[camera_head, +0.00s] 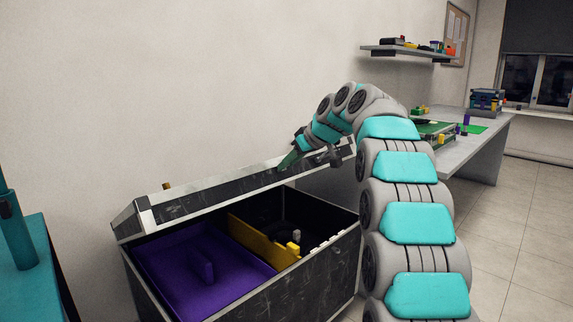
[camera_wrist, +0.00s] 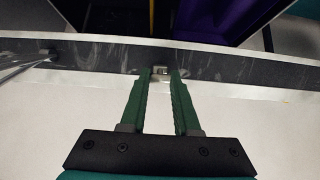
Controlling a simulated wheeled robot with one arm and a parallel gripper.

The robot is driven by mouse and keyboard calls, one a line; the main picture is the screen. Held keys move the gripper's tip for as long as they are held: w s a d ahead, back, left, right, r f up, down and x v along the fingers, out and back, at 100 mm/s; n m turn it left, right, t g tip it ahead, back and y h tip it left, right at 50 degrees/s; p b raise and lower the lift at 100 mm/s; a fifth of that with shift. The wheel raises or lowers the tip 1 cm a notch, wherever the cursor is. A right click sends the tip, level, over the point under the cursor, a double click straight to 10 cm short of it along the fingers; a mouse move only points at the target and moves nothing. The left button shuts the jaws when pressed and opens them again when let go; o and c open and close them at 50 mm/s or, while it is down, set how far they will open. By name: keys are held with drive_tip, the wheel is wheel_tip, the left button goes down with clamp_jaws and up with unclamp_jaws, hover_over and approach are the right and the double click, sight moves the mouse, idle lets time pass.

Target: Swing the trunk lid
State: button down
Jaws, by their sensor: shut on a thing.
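The trunk (camera_head: 300,272) is a dark, scuffed box with its lid (camera_head: 222,194) partly raised, so the inside shows. My gripper (camera_head: 284,166) reaches down to the lid's edge from the upper right. In the wrist view, the green fingers of my gripper (camera_wrist: 161,76) close around a small metal catch (camera_wrist: 159,70) at the middle of the lid's dark edge band (camera_wrist: 105,53). The fingers partly hide the catch. The lid's pale surface (camera_wrist: 50,112) lies under the fingers.
A teal cabinet (camera_head: 32,275) stands at left. A workbench (camera_head: 480,147) and a wall shelf (camera_head: 405,51) are at right. Floor (camera_head: 520,235) at right is clear.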

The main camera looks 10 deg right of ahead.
drive_tip(key=s+d+f+b, duration=0.3)
drive_tip(key=s+f+b, duration=0.1)
drive_tip(key=f+b, duration=0.4)
drive_tip(key=shift+s+b, duration=0.15)
drive_tip(key=shift+b, duration=0.65)
drive_tip(key=shift+d+f, duration=0.1)
drive_tip(key=s+d+f+b, duration=0.1)
drive_tip(key=f+b, duration=0.1)
drive_tip(key=f, duration=0.5)
drive_tip(key=s+d+f+b, duration=0.1)
drive_tip(key=s+f+b, duration=0.1)
drive_tip(key=f, duration=0.6)
drive_tip(key=shift+s+d, duration=0.25)
drive_tip(key=shift+d, duration=0.05)
idle(0.4)
